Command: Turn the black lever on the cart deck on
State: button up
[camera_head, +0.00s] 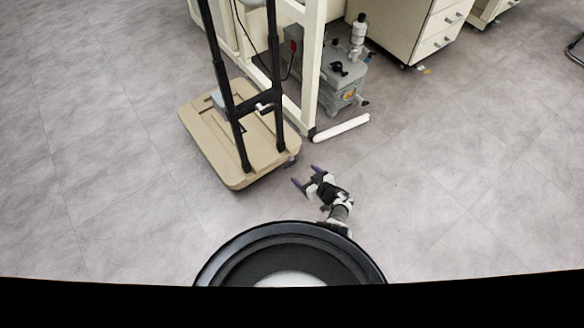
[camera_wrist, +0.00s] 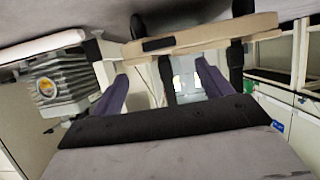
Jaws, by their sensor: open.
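The cart deck (camera_head: 205,135) is a beige platform on the floor left of centre in the head view, with two black uprights. In the wrist view the deck (camera_wrist: 215,34) crosses the top of the upside-down picture. A short black bar (camera_wrist: 160,44) lies along its edge there; I cannot tell for sure that it is the lever. In the head view a small dark part (camera_head: 292,161) shows at the deck's right edge. My gripper (camera_head: 306,175) is open and empty, low over the floor just right of the deck, apart from it. Its two purple fingers (camera_wrist: 162,70) frame the space before the deck.
A grey pump (camera_head: 343,82) stands under the cream bench frame (camera_head: 309,70) behind the cart; it also shows in the wrist view (camera_wrist: 62,88). A white bar (camera_head: 341,128) lies on the floor by the frame leg. Cream drawers (camera_head: 437,30) stand behind. The floor at right is clear.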

jog(key=b+x, duration=0.6)
jog(key=x, duration=0.3)
jog(key=shift+w, duration=0.2)
jog(key=shift+a, duration=0.15)
jog(key=c, duration=1)
